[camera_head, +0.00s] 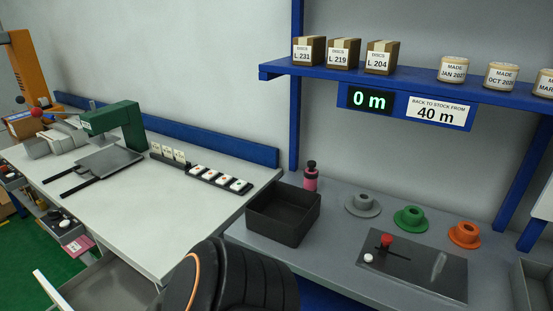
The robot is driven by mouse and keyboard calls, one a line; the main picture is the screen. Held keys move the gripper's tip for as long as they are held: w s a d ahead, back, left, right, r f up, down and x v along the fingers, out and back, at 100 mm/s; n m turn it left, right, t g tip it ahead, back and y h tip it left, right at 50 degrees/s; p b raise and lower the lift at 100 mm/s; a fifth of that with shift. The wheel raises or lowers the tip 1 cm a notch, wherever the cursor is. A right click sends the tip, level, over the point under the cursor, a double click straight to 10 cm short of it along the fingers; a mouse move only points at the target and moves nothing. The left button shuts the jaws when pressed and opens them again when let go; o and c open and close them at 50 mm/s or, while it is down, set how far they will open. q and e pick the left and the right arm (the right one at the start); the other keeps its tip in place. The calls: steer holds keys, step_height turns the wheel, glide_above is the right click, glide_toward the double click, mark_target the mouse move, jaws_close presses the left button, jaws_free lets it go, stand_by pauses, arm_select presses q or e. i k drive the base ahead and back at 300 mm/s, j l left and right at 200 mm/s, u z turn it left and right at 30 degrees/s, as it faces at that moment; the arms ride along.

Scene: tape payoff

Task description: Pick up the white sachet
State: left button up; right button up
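I cannot pick out a white sachet with certainty. A dark strip tray (220,179) on the left bench holds several small white pieces with dark or red marks, too small to identify. A pale elongated shape (438,266) shows on the dark plate (410,262) on the right bench; I cannot tell whether it is a sachet or part of the plate. Neither gripper is in view. A black rounded link of mine with an orange ring fills the bottom centre and hides part of the benches' front edges.
An empty-looking black bin (284,213) stands beside a pink bottle (311,178). Grey (362,203), green (411,218) and orange (465,234) flanged hubs stand behind the plate. A green press (115,124) stands on the left bench. A blue shelf (400,86) overhangs the right bench.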

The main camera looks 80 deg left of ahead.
mark_target(240, 185)
steer(key=u, duration=1.5)
